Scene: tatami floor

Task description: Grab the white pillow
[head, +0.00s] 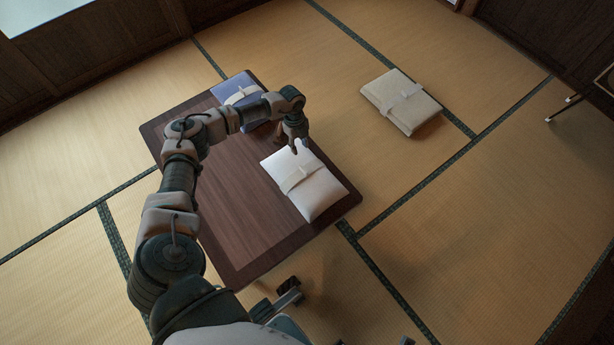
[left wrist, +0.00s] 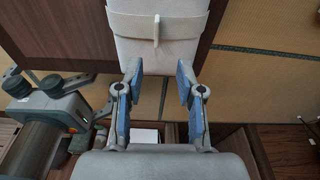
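The white pillow (head: 318,193), a flat cushion with a pale band and a small tab, lies on the dark wooden table near its right edge. My left gripper (head: 297,147) is over the pillow's far end in the head view. In the left wrist view the pillow (left wrist: 160,55) fills the top middle, and the left gripper (left wrist: 160,78) has its two fingers spread apart with nothing held between them. Whether the fingertips touch the pillow cannot be told. Part of my right gripper (left wrist: 52,88) shows at the left wrist view's left side; its finger gap is unclear.
The low table (head: 240,215) stands on the tatami floor. A blue-purple cushion (head: 232,90) with a pale band lies at its far end, partly behind my left arm. A cream cushion (head: 400,103) lies on the floor to the right.

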